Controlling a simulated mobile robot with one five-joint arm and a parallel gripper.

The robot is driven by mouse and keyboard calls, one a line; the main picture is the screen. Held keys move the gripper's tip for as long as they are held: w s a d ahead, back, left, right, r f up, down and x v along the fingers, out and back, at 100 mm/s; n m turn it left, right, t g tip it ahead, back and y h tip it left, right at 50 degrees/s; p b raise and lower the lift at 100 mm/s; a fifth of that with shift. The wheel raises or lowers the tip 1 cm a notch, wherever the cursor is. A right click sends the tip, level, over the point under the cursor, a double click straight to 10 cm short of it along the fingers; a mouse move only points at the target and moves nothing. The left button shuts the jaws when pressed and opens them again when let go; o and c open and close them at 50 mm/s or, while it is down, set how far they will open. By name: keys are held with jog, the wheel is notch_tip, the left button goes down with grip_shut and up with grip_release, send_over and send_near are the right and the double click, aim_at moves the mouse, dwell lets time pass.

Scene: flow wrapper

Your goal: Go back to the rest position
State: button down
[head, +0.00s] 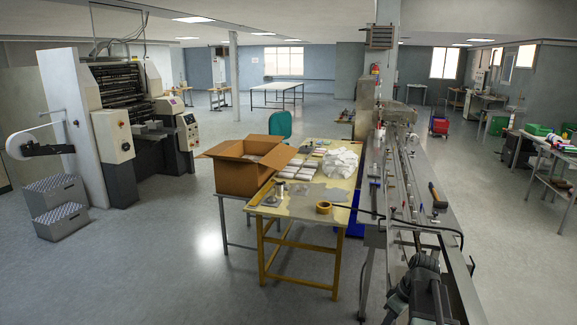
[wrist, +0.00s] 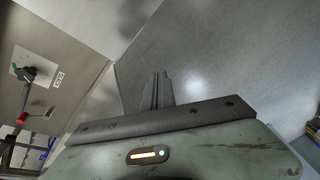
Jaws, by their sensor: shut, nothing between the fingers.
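My gripper (wrist: 158,80) stands at the middle of the wrist view, its two dark fingers together with nothing between them. Behind the fingers there is only plain grey surface, and they touch nothing that I can see. In the head view my arm (head: 425,275) shows at the bottom right, in front of the near end of the flow wrapper (head: 398,180). I cannot make out the fingertips clearly there.
A panel with a rotary switch (wrist: 28,74) is at left in the wrist view.

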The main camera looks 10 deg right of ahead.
jog(key=s+a+f+m+h+b, duration=0.1)
jog(key=a+f+m+b, duration=0.1)
jog(key=a, duration=0.5)
jog(key=s+a+f+m+h+b, duration=0.1)
jog(key=s+a+f+m+b, duration=0.1)
jog(key=a+f, duration=0.2)
jog(key=s+a+f+m+g+b, duration=0.1)
jog(key=s+a+f+m+b, duration=0.1)
jog(key=a, duration=0.7)
notch_tip(320, 180, down, 2)
jog(key=shift+a+h+b, duration=0.35)
jog(key=shift+h+b, duration=0.05)
jog(key=shift+b, duration=0.1)
jog(key=c, duration=1.4)
grip_release()
